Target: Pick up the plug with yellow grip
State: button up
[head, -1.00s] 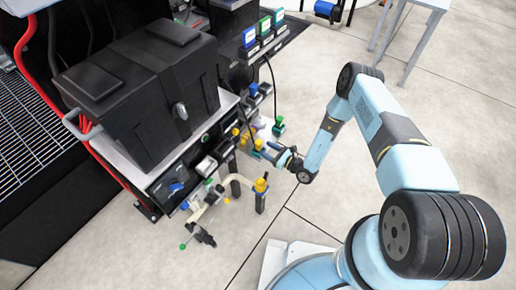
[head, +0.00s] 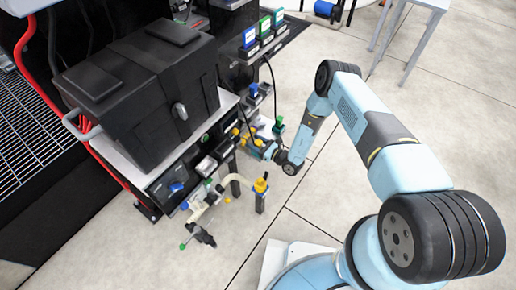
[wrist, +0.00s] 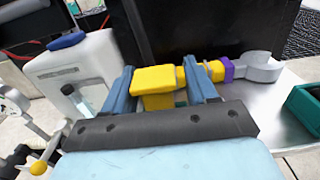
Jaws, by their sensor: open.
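The plug with yellow grip (wrist: 155,79) is in the wrist view, between the two blue fingers of my gripper (wrist: 165,85). The finger on the right stands close to its right end, and a gap shows by the left finger; I cannot tell whether either touches. To its right a yellow section, a purple ring (wrist: 228,70) and a grey round end (wrist: 262,67) continue in line. In the head view my gripper (head: 258,150) is at the side of the bench equipment, where the plug is mostly hidden by the gripper.
A white box with a blue top (wrist: 75,70) stands close left of my gripper. A green block (wrist: 305,108) is at the right. In the head view a pipe manifold with a yellow cap (head: 260,186) stands in front, and a black case (head: 140,90) lies left. Open floor lies right.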

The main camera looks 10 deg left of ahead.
jog(key=shift+c, duration=0.3)
grip_shut()
jog(key=shift+r, duration=0.1)
jog(key=shift+r, duration=0.25)
notch_tip(320, 180, up, 2)
jog(key=shift+r, duration=0.15)
jog(key=s+d+r, duration=0.9)
jog(key=d+r, duration=0.1)
jog(key=d, duration=0.1)
